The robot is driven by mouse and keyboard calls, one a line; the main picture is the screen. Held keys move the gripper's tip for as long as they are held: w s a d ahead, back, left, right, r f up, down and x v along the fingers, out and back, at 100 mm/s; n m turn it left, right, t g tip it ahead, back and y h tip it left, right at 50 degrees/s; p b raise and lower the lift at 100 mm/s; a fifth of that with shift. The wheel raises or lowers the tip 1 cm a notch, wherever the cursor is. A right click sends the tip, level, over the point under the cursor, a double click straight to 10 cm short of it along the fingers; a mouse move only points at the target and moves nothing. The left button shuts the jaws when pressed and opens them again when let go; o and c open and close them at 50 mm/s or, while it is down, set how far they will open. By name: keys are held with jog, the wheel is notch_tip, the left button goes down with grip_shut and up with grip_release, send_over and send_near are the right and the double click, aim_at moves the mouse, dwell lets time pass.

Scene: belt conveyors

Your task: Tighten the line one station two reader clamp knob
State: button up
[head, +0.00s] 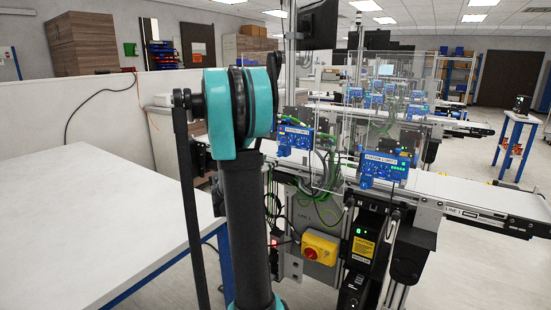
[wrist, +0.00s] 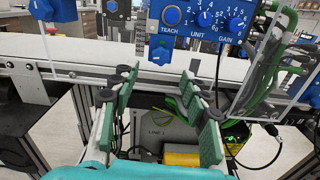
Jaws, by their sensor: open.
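A blue reader box (wrist: 205,20) with dials marked TEACH, UNIT and GAIN hangs at the top of the wrist view. A blue block or knob (wrist: 160,50) sits just below its left end; I cannot tell whether this is the clamp knob. In the head view, two blue reader boxes (head: 296,138) and (head: 388,168) stand at the near conveyor; their station labels are too small to read surely. My gripper (wrist: 160,78) is open and empty, its green-padded fingers below the reader box and apart from it. It does not show in the head view.
The near conveyor (head: 490,197) carries a LINE 1 label. A clear panel (head: 365,120) stands by the readers. A yellow switch box (head: 320,248) is below. A white table (head: 90,220) fills the left.

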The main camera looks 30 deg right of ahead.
aim_at(279, 155)
jog(key=x, duration=0.6)
jog(key=shift+s, duration=0.1)
jog(key=shift+a, duration=0.1)
jog(key=shift+c, duration=0.2)
grip_shut()
